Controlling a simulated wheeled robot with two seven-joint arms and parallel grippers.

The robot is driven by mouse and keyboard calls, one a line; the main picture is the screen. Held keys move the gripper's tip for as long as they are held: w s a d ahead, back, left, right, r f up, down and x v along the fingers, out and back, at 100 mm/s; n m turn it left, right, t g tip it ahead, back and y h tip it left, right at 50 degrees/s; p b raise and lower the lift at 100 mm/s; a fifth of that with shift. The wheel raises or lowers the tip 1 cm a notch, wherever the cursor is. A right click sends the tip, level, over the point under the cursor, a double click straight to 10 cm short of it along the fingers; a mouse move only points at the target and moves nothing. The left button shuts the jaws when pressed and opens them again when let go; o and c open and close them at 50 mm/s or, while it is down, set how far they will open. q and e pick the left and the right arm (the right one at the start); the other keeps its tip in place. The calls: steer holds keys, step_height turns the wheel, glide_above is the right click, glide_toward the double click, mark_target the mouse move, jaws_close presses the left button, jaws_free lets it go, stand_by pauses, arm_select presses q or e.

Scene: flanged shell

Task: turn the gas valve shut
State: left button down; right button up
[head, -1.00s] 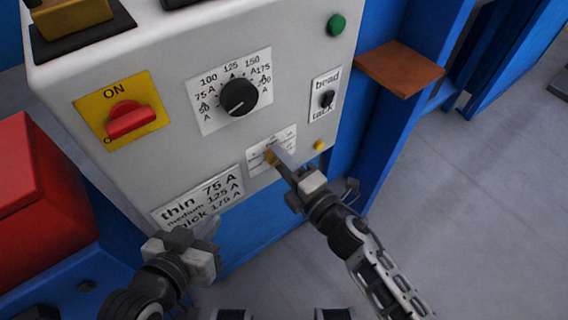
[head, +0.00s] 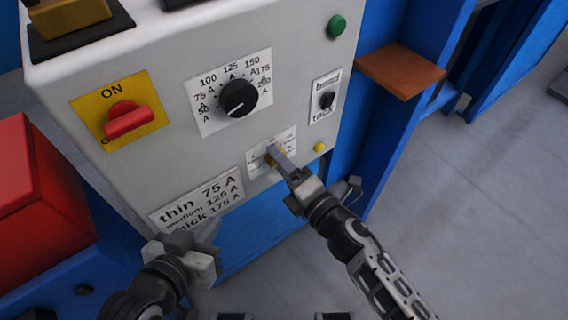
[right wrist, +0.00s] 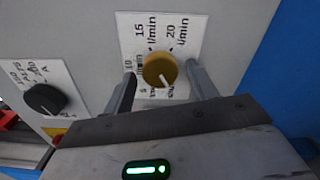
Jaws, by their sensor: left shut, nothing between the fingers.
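The gas valve is a yellow round knob (right wrist: 160,69) on a white l/min scale plate, low on the grey panel. Its white mark points down and slightly right in the right wrist view. In the head view the knob (head: 274,160) is mostly hidden by my right gripper (head: 272,153). In the right wrist view my right gripper (right wrist: 163,80) is open, with one finger on each side of the knob and a gap visible on both sides. My left gripper (head: 213,229) is shut and empty, below the thin/medium/thick plate.
Above the valve is a black current dial (head: 238,97). A red ON switch (head: 129,119) is at left, a black bead/tack switch (head: 327,100) at right. A small yellow button (head: 319,147) sits close right of the valve. A brown shelf (head: 400,70) juts out at right.

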stand_by(0.4)
steer(key=v, duration=1.6)
steer(key=shift+b, duration=0.45)
